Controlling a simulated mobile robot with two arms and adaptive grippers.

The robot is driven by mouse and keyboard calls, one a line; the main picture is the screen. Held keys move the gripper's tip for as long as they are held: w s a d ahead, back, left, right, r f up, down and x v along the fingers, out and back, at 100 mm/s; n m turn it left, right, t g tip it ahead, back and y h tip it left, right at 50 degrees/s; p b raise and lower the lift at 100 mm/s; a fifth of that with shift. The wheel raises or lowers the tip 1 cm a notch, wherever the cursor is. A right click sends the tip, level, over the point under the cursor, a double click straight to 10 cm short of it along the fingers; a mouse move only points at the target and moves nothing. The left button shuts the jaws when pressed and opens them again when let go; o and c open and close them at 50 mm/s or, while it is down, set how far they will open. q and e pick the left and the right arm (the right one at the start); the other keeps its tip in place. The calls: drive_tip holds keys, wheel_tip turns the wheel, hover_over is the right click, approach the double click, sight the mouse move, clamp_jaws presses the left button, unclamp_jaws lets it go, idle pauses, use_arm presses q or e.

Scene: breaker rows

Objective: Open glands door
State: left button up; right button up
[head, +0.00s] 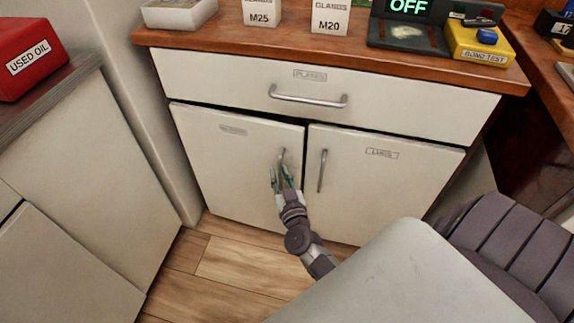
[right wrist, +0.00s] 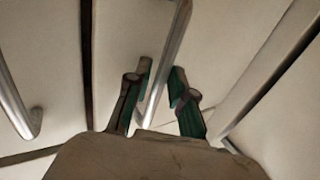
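The left cabinet door (head: 225,165) is white; its small label is too faint to read. Its upright metal handle (head: 282,158) is near its right edge. My right gripper (head: 282,178) is at the lower part of this handle. In the right wrist view the handle bar (right wrist: 167,60) runs between the two green-padded fingers of my right gripper (right wrist: 158,100). The fingers stand apart, with room visible beside the bar. The door looks shut or nearly so; a dark gap shows along its top. My left gripper is not in view.
A drawer (head: 400,105) with a bar handle is above. The countertop (head: 225,38) holds boxes and a yellow tester (head: 478,45). A grey cabinet (head: 85,175) stands left; wooden floor (head: 235,262) is clear in front.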

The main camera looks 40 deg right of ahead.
drive_tip(key=shift+w+d+y, duration=0.25)
drive_tip(key=shift+d+y, duration=0.05)
drive_tip(key=shift+d, duration=0.15)
drive_tip(key=p+v, duration=0.3)
drive_tip(key=v, duration=1.3)
drive_tip(key=shift+p, duration=0.4)
idle(0.6)
drive_tip(key=shift+d+f, duration=0.1)
drive_tip(key=shift+d, duration=0.05)
drive_tip(key=shift+p, duration=0.3)
